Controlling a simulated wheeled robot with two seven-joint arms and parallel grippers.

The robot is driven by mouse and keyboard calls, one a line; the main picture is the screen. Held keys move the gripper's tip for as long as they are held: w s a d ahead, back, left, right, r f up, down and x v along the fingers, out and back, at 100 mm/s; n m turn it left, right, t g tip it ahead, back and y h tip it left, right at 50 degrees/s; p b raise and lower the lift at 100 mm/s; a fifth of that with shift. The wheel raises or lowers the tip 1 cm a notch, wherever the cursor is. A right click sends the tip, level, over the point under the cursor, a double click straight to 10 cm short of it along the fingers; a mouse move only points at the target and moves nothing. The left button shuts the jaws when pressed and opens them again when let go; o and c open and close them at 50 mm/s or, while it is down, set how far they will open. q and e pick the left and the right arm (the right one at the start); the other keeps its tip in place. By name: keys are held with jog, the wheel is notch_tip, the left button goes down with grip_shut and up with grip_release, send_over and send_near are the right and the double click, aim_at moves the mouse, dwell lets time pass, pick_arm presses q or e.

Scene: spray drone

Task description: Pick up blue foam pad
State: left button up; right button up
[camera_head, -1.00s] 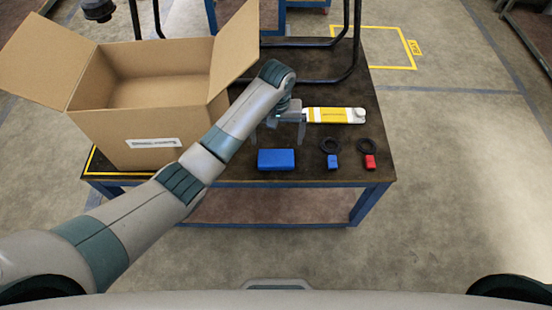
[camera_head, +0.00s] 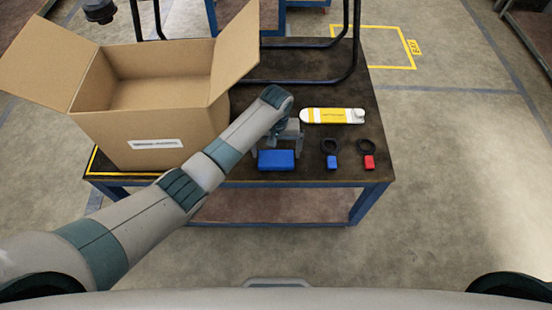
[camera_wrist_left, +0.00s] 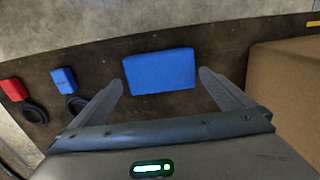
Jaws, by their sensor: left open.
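The blue foam pad (camera_head: 276,160) is a flat rectangular block lying near the front edge of the dark table. My left gripper (camera_head: 278,147) is open just above and behind the pad in the head view. In the left wrist view the pad (camera_wrist_left: 160,70) lies ahead of the two spread fingers (camera_wrist_left: 161,84), roughly centred between them. The fingers look apart from the pad and nothing is between them. My right gripper is not in view.
A large open cardboard box (camera_head: 150,120) stands left on the table (camera_head: 235,180). A yellow and white bottle-like part (camera_head: 332,115) lies behind right of the pad. A small blue item (camera_head: 331,161) and a red one (camera_head: 369,161), each with a black loop, lie to the right.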

aim_at(276, 158)
pick_arm(q)
jog(key=shift+s+f, duration=0.15)
jog(key=shift+f, duration=1.55)
jog(key=c, duration=0.7)
